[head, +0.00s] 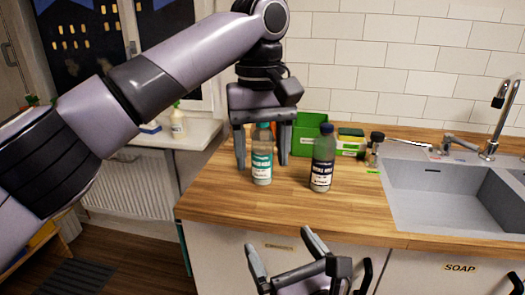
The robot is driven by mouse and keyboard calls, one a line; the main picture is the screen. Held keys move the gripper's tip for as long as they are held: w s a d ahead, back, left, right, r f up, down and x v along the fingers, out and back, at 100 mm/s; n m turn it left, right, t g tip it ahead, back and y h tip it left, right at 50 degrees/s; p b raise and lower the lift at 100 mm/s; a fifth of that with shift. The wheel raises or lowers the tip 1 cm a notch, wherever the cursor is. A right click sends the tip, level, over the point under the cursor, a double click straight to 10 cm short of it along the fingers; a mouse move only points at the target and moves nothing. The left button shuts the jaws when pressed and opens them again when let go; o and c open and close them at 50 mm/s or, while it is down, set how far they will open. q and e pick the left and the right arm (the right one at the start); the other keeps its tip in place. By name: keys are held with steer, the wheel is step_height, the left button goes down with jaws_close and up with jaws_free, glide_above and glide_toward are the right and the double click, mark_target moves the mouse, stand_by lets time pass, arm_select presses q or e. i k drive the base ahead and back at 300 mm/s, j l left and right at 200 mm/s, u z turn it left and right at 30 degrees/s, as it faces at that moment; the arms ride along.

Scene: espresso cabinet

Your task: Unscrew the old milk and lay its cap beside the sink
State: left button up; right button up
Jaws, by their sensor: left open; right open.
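Two labelled bottles stand upright on the wooden counter (215,205). One is a bottle with a teal label and teal cap (262,165); the other is a dark bottle with a dark blue cap (323,160). The print is too small to tell which is the old milk. My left gripper (262,160) points down, open, with its fingers on either side of the teal bottle's upper part; I cannot tell whether they touch it. My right gripper (282,258) is open and empty, low in front of the cabinet. The grey sink (395,200) is at the right.
A green box (312,126) and a sponge-topped item (350,140) stand behind the bottles. A dark-topped small bottle (375,148) is near the sink's left edge, by the faucet (492,148). The counter front between bottles and sink is clear.

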mark_target(261, 139)
steer(key=i, duration=1.05)
